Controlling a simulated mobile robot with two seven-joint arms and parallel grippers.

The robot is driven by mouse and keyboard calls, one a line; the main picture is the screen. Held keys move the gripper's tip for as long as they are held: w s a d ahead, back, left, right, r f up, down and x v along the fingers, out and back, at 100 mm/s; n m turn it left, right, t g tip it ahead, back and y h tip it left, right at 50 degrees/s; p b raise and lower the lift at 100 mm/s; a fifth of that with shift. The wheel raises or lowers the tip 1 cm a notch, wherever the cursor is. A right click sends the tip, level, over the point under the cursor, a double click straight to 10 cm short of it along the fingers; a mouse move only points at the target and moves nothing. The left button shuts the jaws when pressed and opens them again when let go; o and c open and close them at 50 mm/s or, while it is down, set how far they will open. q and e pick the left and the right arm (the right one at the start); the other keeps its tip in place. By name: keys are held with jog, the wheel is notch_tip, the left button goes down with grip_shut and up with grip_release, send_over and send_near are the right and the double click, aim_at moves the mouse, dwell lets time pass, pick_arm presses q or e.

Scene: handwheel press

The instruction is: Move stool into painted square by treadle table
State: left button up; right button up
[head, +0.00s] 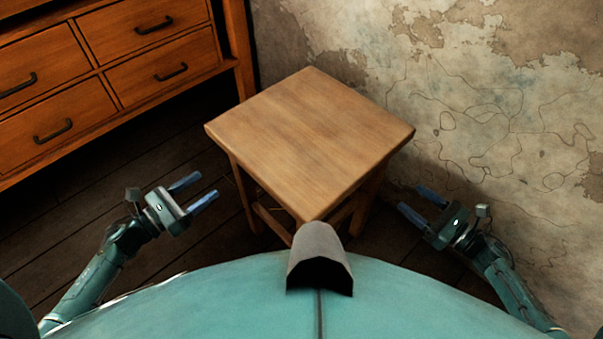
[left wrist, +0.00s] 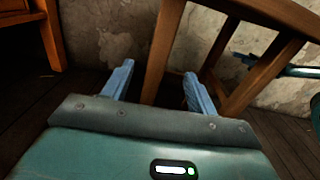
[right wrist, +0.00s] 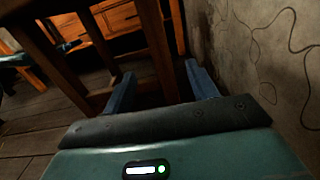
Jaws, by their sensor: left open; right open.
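The wooden stool (head: 310,135) stands upright in front of me, its square seat between my two grippers. My left gripper (head: 205,186) is open and empty just left of the stool. In the left wrist view a stool leg (left wrist: 159,55) appears between its fingers, seemingly beyond the tips. My right gripper (head: 413,202) is open to the right of the stool, close to the wall. In the right wrist view a stool leg (right wrist: 158,50) shows between its fingers; contact cannot be told. The painted square and the treadle table are not in view.
A wooden drawer chest (head: 120,70) with dark handles stands at the upper left. A peeling plaster wall (head: 500,110) runs close along the right and behind the stool. Dark plank floor (head: 80,225) is clear between the chest and my left arm.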

aim_at(234, 166)
jog(key=shift+f+n, duration=0.1)
jog(key=shift+n, duration=0.2)
pick_arm(q)
jog(key=x, duration=1.3)
jog(key=shift+d+f, duration=0.1)
jog(key=shift+d, duration=0.05)
pick_arm(e)
jog(key=x, duration=1.3)
jog(key=shift+a, duration=0.15)
pick_arm(q)
grip_shut()
pick_arm(e)
grip_shut()
jog(key=shift+f, duration=0.1)
pick_arm(q)
jog(key=shift+r, duration=0.3)
pick_arm(e)
jog(key=shift+r, duration=0.35)
